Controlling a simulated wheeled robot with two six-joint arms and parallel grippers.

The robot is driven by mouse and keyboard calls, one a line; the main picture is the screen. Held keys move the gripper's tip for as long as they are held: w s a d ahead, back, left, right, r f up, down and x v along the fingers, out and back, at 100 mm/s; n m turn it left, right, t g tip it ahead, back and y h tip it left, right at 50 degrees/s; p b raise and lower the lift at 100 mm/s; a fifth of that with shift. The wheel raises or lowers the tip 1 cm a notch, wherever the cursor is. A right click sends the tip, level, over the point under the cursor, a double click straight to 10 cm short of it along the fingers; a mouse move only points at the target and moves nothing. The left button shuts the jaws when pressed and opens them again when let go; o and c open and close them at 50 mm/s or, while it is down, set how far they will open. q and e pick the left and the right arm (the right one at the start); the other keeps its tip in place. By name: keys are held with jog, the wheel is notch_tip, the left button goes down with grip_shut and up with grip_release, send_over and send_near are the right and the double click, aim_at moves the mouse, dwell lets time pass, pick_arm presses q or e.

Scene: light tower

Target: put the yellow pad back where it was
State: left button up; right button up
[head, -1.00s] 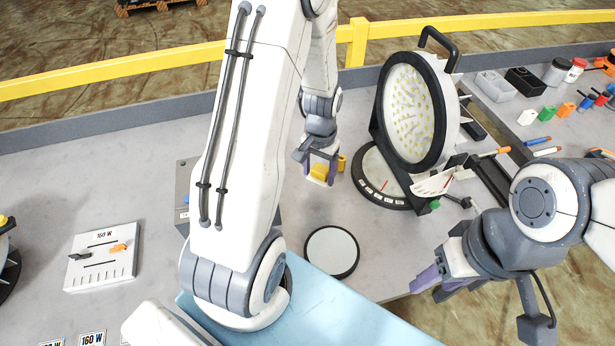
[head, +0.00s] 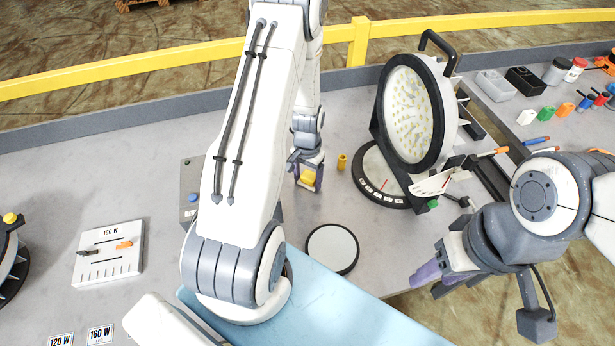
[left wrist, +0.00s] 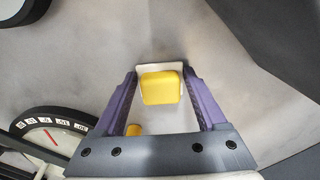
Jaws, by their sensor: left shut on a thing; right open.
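The yellow pad (head: 307,177) is between the purple fingers of my left gripper (head: 307,184), near the middle of the bench. In the left wrist view the yellow pad (left wrist: 160,88) has a pale plate (left wrist: 160,68) at its far side, and my left gripper (left wrist: 160,82) is shut on it. I cannot tell whether the pad touches the bench. My right gripper (head: 425,283) is open at the right, over the bench's front edge. A small yellow cylinder (head: 342,162) stands just right of the held pad.
A round lamp (head: 408,113) stands on a dial base (head: 368,180) right of my left gripper. A round white disc (head: 332,249) lies in front. A 160 W slider panel (head: 109,255) lies at the left. A grey box with a blue button (head: 190,198) is partly hidden by my arm.

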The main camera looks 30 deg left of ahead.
aim_at(308, 177)
pick_arm(q)
jog(key=o, duration=1.1)
jog(key=shift+f, duration=0.15)
jog(key=shift+o, duration=0.2)
jog(key=shift+r, duration=0.35)
notch_tip(308, 177, up, 12)
jog(key=b, duration=0.2)
jog(key=s+d+r+m, duration=0.15)
jog(key=d+r, duration=0.25)
jog(key=d, duration=0.5)
jog(key=s+d+r+m, duration=0.3)
jog(key=s+d, duration=0.5)
jog(key=s, duration=0.1)
jog(key=s+d+r+m+h, duration=0.1)
jog(key=s+d+r+m, duration=0.2)
jog(key=s+d, duration=0.5)
jog(key=shift+s+d+r, duration=0.3)
jog(key=shift+s+r, duration=0.35)
jog(key=shift+s, duration=0.2)
